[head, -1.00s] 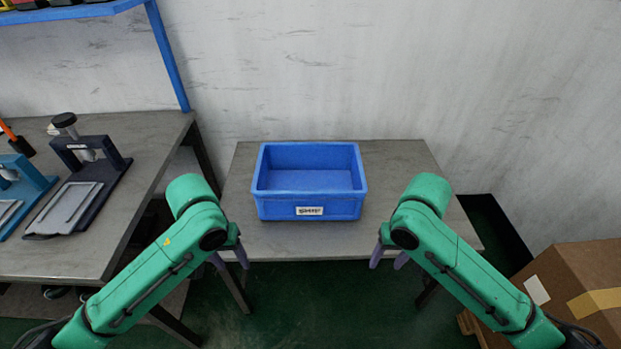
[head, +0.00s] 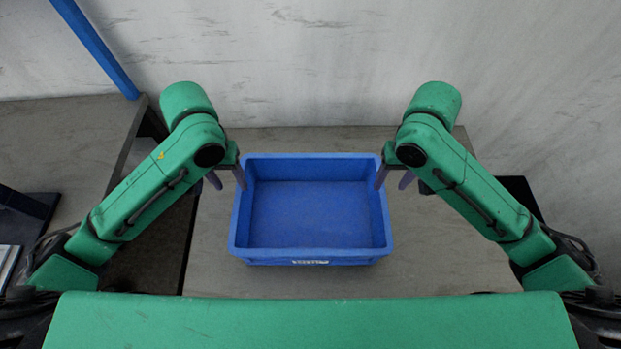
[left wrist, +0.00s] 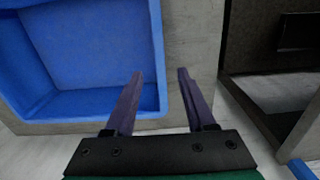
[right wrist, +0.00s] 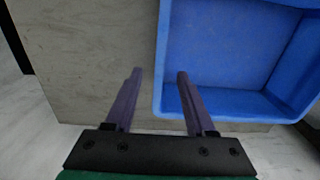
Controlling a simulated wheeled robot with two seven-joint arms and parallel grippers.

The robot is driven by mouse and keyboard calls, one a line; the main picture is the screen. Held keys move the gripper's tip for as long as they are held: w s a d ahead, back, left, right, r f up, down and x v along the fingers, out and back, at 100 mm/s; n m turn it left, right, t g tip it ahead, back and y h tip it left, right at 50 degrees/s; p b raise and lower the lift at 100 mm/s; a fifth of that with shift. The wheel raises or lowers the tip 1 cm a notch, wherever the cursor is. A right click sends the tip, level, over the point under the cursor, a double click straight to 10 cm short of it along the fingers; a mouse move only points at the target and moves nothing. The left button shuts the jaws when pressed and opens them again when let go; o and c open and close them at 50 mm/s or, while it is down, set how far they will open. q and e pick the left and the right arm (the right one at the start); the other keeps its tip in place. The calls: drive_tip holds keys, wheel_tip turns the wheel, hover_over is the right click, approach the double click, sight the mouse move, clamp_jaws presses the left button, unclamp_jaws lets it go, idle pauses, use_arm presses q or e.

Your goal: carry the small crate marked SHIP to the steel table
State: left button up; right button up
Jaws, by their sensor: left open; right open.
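The small blue crate (head: 315,255) is empty and sits on a grey table. A white label is on its near side, too foreshortened to read. My left gripper (head: 228,181) is open at the crate's left end, near the far corner. In the left wrist view its fingers (left wrist: 160,88) appear on either side of the crate's end wall (left wrist: 156,45). My right gripper (head: 394,181) is open at the right end, likewise near the far corner. In the right wrist view its fingers (right wrist: 154,88) appear on either side of that wall (right wrist: 162,50). Finger height against the rim is unclear.
The grey table top (head: 440,255) is bare around the crate. A wall (head: 310,60) stands behind it. Another grey bench (head: 60,150) with a blue post (head: 95,48) is at the left, with a gap between bench and table.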

sight(244, 209)
use_arm(q)
drive_tip(key=shift+w, duration=0.1)
use_arm(e)
drive_tip(key=shift+w, duration=0.1)
use_arm(q)
drive_tip(key=shift+s+r, duration=0.3)
drive_tip(key=shift+s, duration=0.4)
use_arm(e)
drive_tip(key=shift+s+r, duration=0.3)
drive_tip(key=shift+s, duration=0.4)
use_arm(q)
drive_tip(key=shift+w+f, duration=0.1)
drive_tip(key=shift+f, duration=0.2)
use_arm(e)
drive_tip(key=shift+w+f, duration=0.1)
drive_tip(key=shift+f, duration=0.2)
use_arm(q)
wheel_tip(244, 209, down, 14)
drive_tip(key=shift+w+f, duration=0.1)
use_arm(e)
wheel_tip(244, 209, down, 14)
drive_tip(key=shift+w+f, duration=0.1)
use_arm(q)
clamp_jaws()
use_arm(e)
clamp_jaws()
